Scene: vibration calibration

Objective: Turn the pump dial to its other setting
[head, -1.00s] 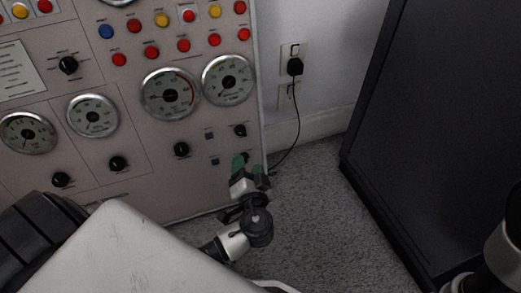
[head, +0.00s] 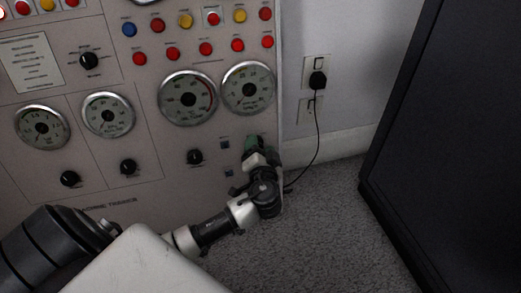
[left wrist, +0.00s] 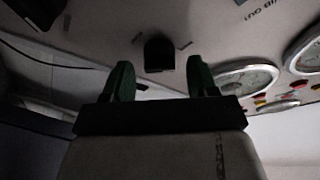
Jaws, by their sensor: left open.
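My left gripper (head: 254,145) has green fingers and is at the lower right corner of the grey control panel (head: 160,135), hiding the knobs there in the head view. In the left wrist view its fingers (left wrist: 158,80) are apart, with a black dial knob (left wrist: 158,53) in line with the gap between them. The knob looks a little beyond the fingertips; I cannot tell whether they touch it. Labels are too small to tell which is the pump dial. My right gripper is out of view.
The panel carries round gauges (head: 187,98), coloured buttons (head: 206,48) and other black knobs (head: 195,157). A wall socket (head: 316,76) with a plug and hanging cable is to the right. A large dark cabinet (head: 450,130) stands further right, with carpet (head: 325,235) between.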

